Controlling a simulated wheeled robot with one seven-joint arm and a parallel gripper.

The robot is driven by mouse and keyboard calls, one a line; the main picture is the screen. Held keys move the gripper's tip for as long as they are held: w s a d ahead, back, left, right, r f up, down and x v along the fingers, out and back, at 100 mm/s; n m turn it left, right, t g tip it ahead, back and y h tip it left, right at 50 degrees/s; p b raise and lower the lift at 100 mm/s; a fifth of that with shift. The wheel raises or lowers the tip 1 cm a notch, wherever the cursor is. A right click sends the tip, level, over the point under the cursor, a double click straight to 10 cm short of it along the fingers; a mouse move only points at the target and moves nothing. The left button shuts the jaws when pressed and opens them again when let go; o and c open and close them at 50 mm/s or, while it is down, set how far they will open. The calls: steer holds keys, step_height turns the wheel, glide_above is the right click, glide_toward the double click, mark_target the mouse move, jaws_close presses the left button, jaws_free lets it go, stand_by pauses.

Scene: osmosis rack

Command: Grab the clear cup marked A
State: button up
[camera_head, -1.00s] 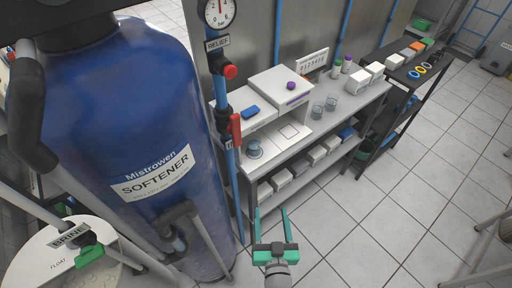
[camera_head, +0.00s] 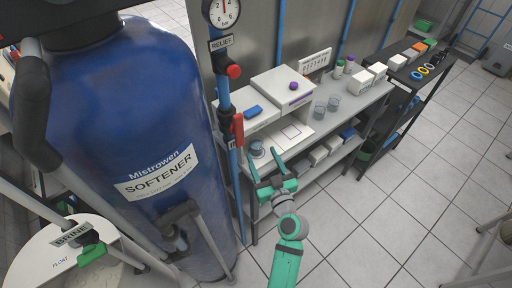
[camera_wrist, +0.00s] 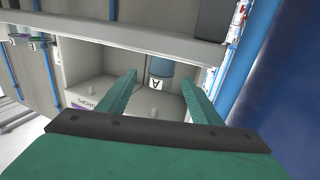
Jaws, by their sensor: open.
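The cup marked A (camera_wrist: 160,69), bluish and see-through with a white A label, shows between my finger lines in the wrist view, beyond the fingertips. In the head view, this appears to be the cup (camera_head: 257,148) at the near left end of the bench, beside a marked white sheet. My gripper (camera_head: 266,162) is open and empty, close to the bench's front edge, just short of the cup. In the wrist view its two green fingers (camera_wrist: 160,80) are spread wide apart.
A blue pipe with a red valve handle (camera_head: 238,128) and the blue softener tank (camera_head: 150,120) are close on the left.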

mark_target(259, 150)
steer(key=shift+x, duration=3.05)
steer(key=shift+a+r, duration=0.1)
steer(key=c, duration=1.2)
steer(key=shift+r, duration=0.1)
